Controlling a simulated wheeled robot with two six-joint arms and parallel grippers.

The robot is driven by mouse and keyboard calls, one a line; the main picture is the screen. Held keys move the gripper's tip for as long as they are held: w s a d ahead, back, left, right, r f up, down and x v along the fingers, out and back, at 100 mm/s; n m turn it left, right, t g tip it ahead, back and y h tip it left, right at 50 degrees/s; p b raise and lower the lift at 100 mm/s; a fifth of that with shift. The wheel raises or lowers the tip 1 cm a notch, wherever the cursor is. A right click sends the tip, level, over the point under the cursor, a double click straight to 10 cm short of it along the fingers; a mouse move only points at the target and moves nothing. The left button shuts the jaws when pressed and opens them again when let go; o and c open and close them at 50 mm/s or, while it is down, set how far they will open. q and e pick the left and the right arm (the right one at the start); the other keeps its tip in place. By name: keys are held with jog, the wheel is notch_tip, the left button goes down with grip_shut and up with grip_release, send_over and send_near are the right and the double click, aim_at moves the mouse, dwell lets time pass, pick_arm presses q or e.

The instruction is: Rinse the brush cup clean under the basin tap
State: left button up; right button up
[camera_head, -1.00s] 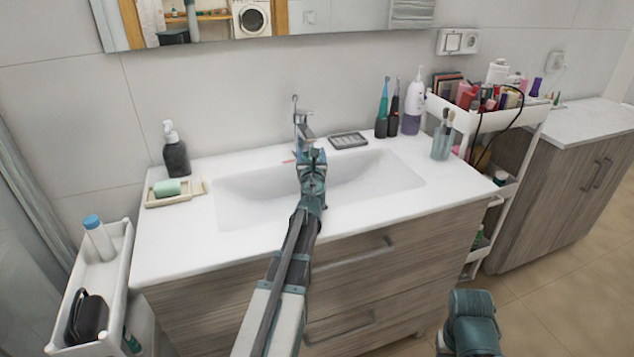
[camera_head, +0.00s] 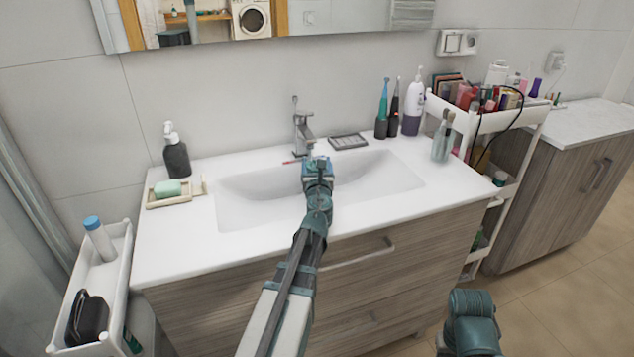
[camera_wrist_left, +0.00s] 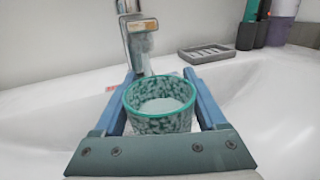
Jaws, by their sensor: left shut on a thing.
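The brush cup (camera_wrist_left: 158,124) shows in the left wrist view, upright, with a green rim, a mottled green-and-white wall and a pale inside. My left gripper (camera_wrist_left: 160,78) is shut on it, one blue finger along each side. In the head view my left gripper (camera_head: 315,164) is over the basin (camera_head: 245,197), just in front of the tap; the cup is hard to make out there. The chrome tap (camera_head: 302,128) stands behind the basin and also shows beyond the cup in the left wrist view (camera_wrist_left: 140,28). I cannot tell whether water runs. My right gripper is out of view.
A glass with brushes (camera_head: 440,148) stands at the counter's right, near electric toothbrushes (camera_head: 381,112) and a lotion bottle (camera_head: 412,110). A grey soap dish (camera_head: 348,141) lies right of the tap. A dark pump bottle (camera_head: 176,158) and green soap (camera_head: 167,188) sit left. A loaded cart (camera_head: 520,122) stands right.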

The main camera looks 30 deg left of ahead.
pick_arm(q)
jog(key=s+d+r+p, duration=0.3)
jog(key=r+p, duration=0.2)
jog(key=shift+s+d+r, duration=0.15)
jog(key=shift+r, duration=0.2)
dwell(0.4)
jog(key=shift+r+p, duration=0.1)
jog(key=shift+p, duration=0.2)
notch_tip(320, 180, up, 9)
jog(key=p, duration=0.9)
jog(key=shift+r, duration=0.2)
dwell(0.7)
